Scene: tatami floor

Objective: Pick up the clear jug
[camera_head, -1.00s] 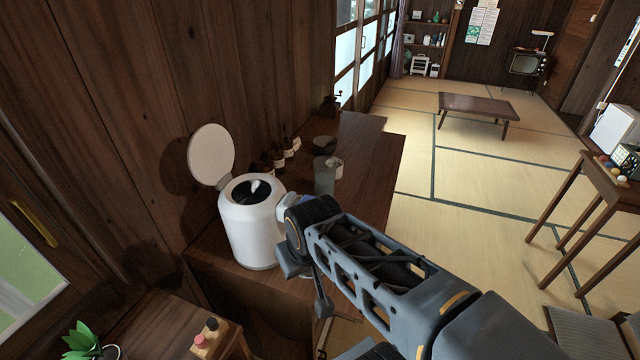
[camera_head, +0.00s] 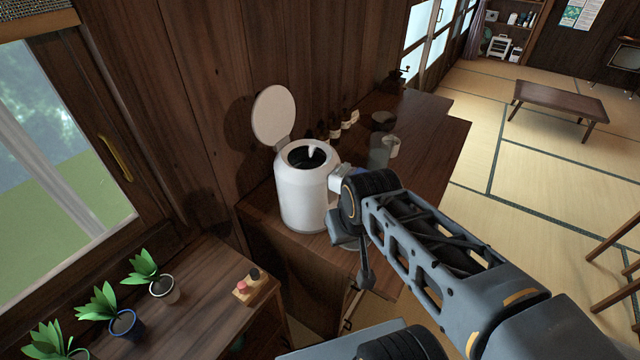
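The clear jug (camera_head: 381,151) stands upright on the dark wooden cabinet top, right of the white pot and near a dark bowl. It is greyish and see-through, with a paler handle or mug at its right side. My gripper (camera_head: 355,250) is at the lower left end of my arm, in front of the white pot and nearer to the camera than the jug. It is apart from the jug in the picture. My own wrist covers much of it, so its opening does not show clearly.
A white pot (camera_head: 302,194) with its lid (camera_head: 271,116) raised stands just left of my wrist. Small dark bottles (camera_head: 349,118) and a dark bowl (camera_head: 383,121) stand behind. Potted plants (camera_head: 122,322) are at lower left. A low table (camera_head: 560,99) stands on the open tatami floor.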

